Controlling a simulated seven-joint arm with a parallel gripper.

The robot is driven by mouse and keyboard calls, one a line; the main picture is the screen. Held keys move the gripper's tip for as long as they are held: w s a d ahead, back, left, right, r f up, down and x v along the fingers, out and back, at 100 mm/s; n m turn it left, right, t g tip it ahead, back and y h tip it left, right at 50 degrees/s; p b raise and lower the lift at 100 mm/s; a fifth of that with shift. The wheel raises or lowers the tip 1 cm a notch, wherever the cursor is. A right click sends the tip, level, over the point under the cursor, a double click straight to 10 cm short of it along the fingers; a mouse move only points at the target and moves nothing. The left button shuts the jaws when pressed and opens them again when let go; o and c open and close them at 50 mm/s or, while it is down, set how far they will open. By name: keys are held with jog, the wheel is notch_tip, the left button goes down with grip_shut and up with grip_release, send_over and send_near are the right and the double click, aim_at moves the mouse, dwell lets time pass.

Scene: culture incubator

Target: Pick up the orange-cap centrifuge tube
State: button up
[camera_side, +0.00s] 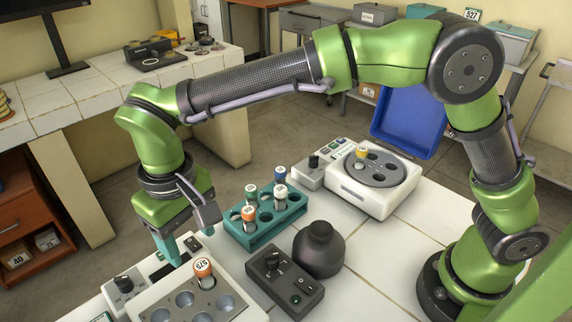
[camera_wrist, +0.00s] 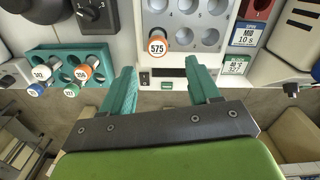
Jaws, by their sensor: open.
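An orange-cap tube (camera_side: 203,268) marked 575 stands upright in a well of the silver block of the white incubator (camera_side: 247,312). Its cap also shows in the wrist view (camera_wrist: 157,47), just beyond and between my fingertips. A second orange-cap tube (camera_side: 249,214) stands in the teal rack (camera_side: 268,231); its cap shows at the left of the wrist view (camera_wrist: 83,72). My gripper (camera_side: 181,250) points down beside the incubator, left of the 575 tube in the side view. Its teal fingers are open (camera_wrist: 159,70), with nothing between them. The tube bodies are mostly hidden.
The rack also holds white-cap (camera_side: 281,192), blue-cap (camera_side: 280,173) and green-cap (camera_side: 251,190) tubes. A dark mixer (camera_side: 319,250) and control box (camera_side: 285,282) stand right of the incubator. A white centrifuge (camera_side: 380,205) holds a yellow-cap tube. Other incubator wells look empty.

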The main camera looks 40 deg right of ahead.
aim_at(202, 264)
notch_tip(202, 264, down, 4)
jog(key=shift+f, duration=0.1)
jog(key=f, duration=0.5)
jog(key=shift+s+d+f, duration=0.1)
jog(key=shift+s+d, duration=0.1)
jog(key=shift+s, duration=0.1)
